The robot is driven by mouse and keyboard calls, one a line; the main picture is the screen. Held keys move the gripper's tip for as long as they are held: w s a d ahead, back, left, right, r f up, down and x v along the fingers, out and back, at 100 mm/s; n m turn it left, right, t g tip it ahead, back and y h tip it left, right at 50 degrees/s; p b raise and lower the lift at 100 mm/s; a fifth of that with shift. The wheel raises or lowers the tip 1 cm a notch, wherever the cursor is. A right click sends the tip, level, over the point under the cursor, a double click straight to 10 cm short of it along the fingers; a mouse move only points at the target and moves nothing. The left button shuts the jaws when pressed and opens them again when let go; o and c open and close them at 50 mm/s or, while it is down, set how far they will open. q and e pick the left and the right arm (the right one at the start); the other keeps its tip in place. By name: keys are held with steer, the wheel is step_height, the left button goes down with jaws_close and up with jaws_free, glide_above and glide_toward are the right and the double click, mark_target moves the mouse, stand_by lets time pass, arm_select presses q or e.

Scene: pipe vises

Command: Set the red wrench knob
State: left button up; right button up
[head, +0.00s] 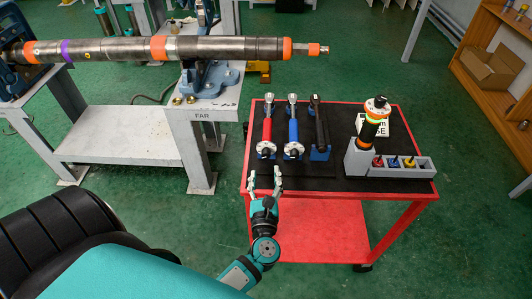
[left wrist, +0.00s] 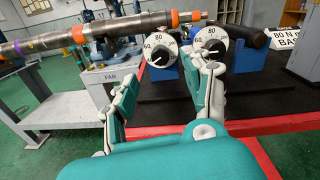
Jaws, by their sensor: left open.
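The red wrench (head: 267,130) lies on the black top of the red cart, left of the blue wrench (head: 293,128) and a black wrench (head: 318,125). Its round white dial knob (head: 266,150) faces the cart's near edge. In the left wrist view this dial (left wrist: 160,51) shows between my fingers, beyond their tips, with 60 and 80 readable and a dark pointer. The blue wrench's dial (left wrist: 211,41) is right of it, partly behind my right-hand finger. My left gripper (head: 265,173) is open and empty at the cart's near edge, apart from the knob. My right gripper is out of view.
The red cart (head: 412,207) also carries a grey holder (head: 357,160) with a black tool, a tray of small coloured pieces (head: 421,167) and a white sign (left wrist: 285,39). A long pipe (head: 215,48) in vises spans the left, above a grey bench (head: 115,133).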

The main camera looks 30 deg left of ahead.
mark_target(266, 157)
arm_select(q)
steer(key=p+x, duration=0.1)
steer(key=x, duration=0.6)
steer(key=shift+w+a, duration=0.2)
steer(key=shift+w, duration=0.1)
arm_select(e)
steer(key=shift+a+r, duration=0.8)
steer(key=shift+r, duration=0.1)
arm_select(q)
steer(key=shift+c, duration=0.4)
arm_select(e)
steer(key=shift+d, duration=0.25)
arm_select(q)
jaws_close()
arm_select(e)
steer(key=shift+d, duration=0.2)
